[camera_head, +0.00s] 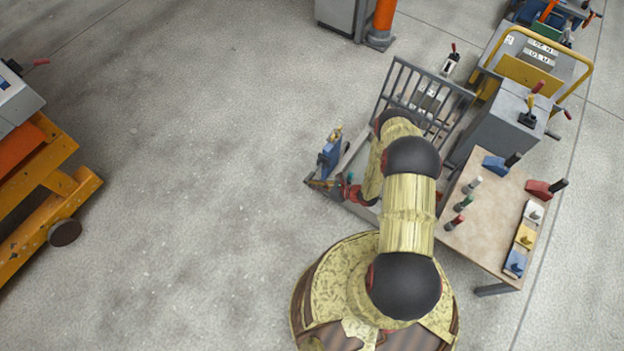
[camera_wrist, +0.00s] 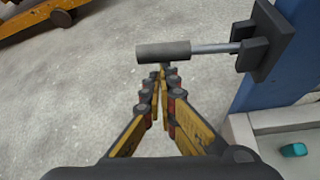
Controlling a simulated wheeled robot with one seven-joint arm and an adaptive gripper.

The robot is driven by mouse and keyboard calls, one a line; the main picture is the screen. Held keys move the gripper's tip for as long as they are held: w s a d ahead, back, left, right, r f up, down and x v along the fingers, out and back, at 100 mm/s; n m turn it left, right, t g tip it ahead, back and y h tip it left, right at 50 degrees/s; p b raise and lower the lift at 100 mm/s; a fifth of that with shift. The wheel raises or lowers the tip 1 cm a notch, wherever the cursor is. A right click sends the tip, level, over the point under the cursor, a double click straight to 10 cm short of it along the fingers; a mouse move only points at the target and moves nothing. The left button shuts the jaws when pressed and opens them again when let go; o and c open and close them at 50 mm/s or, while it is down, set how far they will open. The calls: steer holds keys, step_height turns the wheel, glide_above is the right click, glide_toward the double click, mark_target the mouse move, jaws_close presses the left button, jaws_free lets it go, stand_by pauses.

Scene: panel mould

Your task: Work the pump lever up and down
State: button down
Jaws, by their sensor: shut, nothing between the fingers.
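The pump lever (camera_wrist: 165,52) shows in the wrist view as a dark grey cylindrical grip on a thin metal rod. The rod runs right to a dark bracket (camera_wrist: 265,42) on a blue post (camera_wrist: 268,85). The lever lies about level in that view. My gripper (camera_wrist: 163,72) is shut and empty, its fingertips just below the grip in the picture; I cannot tell whether they touch it. In the head view my gripper (camera_head: 318,184) is low beside the blue post (camera_head: 330,158); the lever is not clear there.
A pale ledge (camera_wrist: 270,125) with a small teal item (camera_wrist: 293,150) lies right of the post's foot. In the head view a barred rack (camera_head: 405,85) and a table (camera_head: 480,245) with several small tools stand right of my arm. An orange cart (camera_head: 40,215) is far left. The floor between is clear.

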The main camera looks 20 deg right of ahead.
mark_target(310, 180)
steer(key=r, duration=0.3)
steer(key=shift+w+d+r+p, duration=0.15)
steer(key=shift+d+r+p, duration=0.05)
steer(key=shift+r+p, duration=0.15)
